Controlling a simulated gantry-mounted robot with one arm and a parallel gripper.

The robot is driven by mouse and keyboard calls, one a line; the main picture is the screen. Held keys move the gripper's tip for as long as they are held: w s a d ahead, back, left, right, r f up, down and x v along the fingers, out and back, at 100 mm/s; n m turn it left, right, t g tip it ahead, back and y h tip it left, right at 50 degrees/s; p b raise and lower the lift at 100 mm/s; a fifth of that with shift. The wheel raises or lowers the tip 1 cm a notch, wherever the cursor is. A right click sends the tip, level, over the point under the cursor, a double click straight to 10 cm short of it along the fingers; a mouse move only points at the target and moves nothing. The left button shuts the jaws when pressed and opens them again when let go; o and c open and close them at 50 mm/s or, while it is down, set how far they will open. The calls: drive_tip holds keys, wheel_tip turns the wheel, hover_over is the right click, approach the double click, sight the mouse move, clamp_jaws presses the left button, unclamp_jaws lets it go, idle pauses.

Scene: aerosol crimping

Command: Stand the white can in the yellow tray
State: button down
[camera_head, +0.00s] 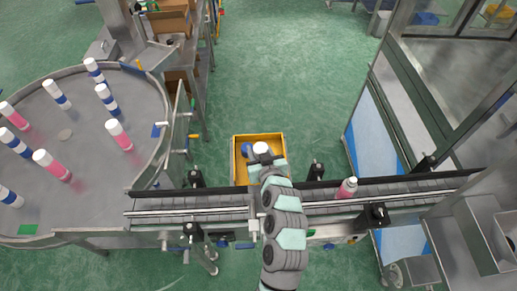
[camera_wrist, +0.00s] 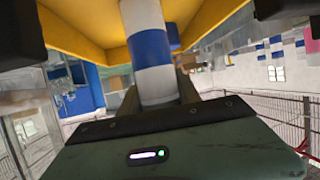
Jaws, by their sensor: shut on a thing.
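The yellow tray (camera_head: 236,172) stands on the far side of the conveyor in the head view, and its yellow walls fill the top of the wrist view (camera_wrist: 90,30). My gripper (camera_head: 263,157) reaches over the tray and is shut on the white can, whose white top (camera_head: 261,147) shows at the fingertips. In the wrist view the can (camera_wrist: 150,50) is white with a blue band and stands between the fingers, against the yellow tray. Its far end is cut off, so I cannot tell whether it touches the tray floor. A blue object (camera_head: 247,150) is in the tray, left of the can.
The conveyor (camera_head: 400,189) runs across in front of the tray and carries a pink can (camera_head: 347,188) to the right. A round table (camera_head: 70,120) at left holds several pink or blue-banded cans. Black brackets (camera_head: 317,170) stand along the conveyor rail.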

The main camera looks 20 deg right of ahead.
drive_tip(key=shift+f, duration=0.15)
drive_tip(key=c, duration=0.9)
unclamp_jaws()
drive_tip(key=shift+o, duration=0.2)
drive_tip(key=shift+r, duration=0.2)
drive_tip(key=shift+r, duration=0.1)
drive_tip(key=v, duration=1.2)
